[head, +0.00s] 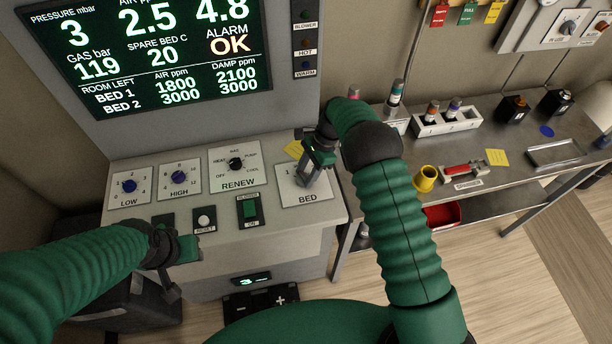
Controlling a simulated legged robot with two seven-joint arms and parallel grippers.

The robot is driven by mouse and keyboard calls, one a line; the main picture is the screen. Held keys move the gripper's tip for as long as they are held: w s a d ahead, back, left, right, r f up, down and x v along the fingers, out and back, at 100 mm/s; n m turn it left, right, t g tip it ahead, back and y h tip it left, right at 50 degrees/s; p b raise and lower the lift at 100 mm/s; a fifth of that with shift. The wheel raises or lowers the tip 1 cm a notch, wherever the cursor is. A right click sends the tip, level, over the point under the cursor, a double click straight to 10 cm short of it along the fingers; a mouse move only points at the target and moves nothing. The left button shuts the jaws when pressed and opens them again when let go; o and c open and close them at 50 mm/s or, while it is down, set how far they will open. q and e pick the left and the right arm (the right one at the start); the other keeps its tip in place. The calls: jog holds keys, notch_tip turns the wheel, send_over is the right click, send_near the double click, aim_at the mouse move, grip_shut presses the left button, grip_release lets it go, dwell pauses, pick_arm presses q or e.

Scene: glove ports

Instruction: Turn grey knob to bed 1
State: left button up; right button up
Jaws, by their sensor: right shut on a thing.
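The BED plate (298,193) is a white square at the right end of the sloping console, with a "1" at its upper left. My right gripper (312,178) is over this plate, pointing down, and is shut on the grey knob there. The gripper hides the knob and part of the plate, so the knob's pointer direction cannot be read. My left gripper (178,272) is at the lower left, in front of the console and apart from the knobs; its jaw gap is not clear.
The console also bears LOW (129,187), HIGH (178,178) and RENEW (236,164) knobs, a RESET button (204,220) and a green switch (249,210). The screen (150,50) shows ALARM OK. A side bench (500,165) at right holds a yellow cup (425,179) and bottles.

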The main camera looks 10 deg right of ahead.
jog(key=n, duration=0.1)
jog(key=n+b, duration=0.1)
jog(key=n+g+b, duration=0.1)
jog(key=n, duration=0.1)
jog(key=shift+w+h, duration=0.3)
jog(key=shift+h, duration=0.1)
jog(key=shift+w+a+r+n+g+b, duration=0.1)
jog(key=shift+n+g+b, duration=0.3)
jog(key=shift+n+b, duration=0.55)
jog(key=shift+n, duration=0.25)
jog(key=o, duration=1.1)
jog(key=shift+o, duration=1.2)
